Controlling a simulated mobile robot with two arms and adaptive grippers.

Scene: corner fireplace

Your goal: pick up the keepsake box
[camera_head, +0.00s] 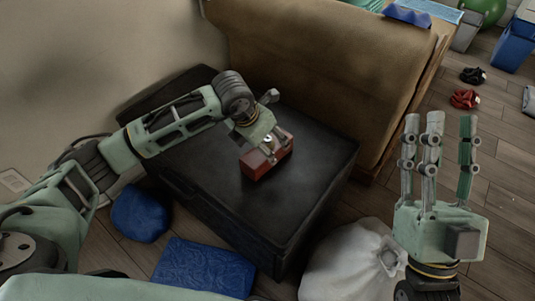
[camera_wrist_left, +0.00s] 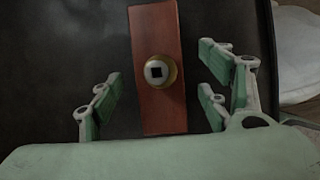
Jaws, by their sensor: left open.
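The keepsake box (camera_head: 268,160) is a small reddish-brown block on the black chest (camera_head: 312,205). In the left wrist view the box (camera_wrist_left: 158,35) runs up the picture, with a round brass-rimmed knob or clasp (camera_wrist_left: 160,72) on it. My left gripper (camera_head: 259,137) is over the box, partly covering it in the head view. In the left wrist view its green fingers are open, one to the left of the box and two to the right, with gaps between. My right gripper (camera_head: 440,125) is raised at the right, fingers up, spread and empty.
A tan sofa-like piece (camera_head: 320,60) stands behind the chest. A white bag (camera_head: 350,265), a blue cushion-like thing (camera_head: 205,268) and a blue rounded thing (camera_head: 140,213) lie on the wooden floor near it. The chest top around the box is bare.

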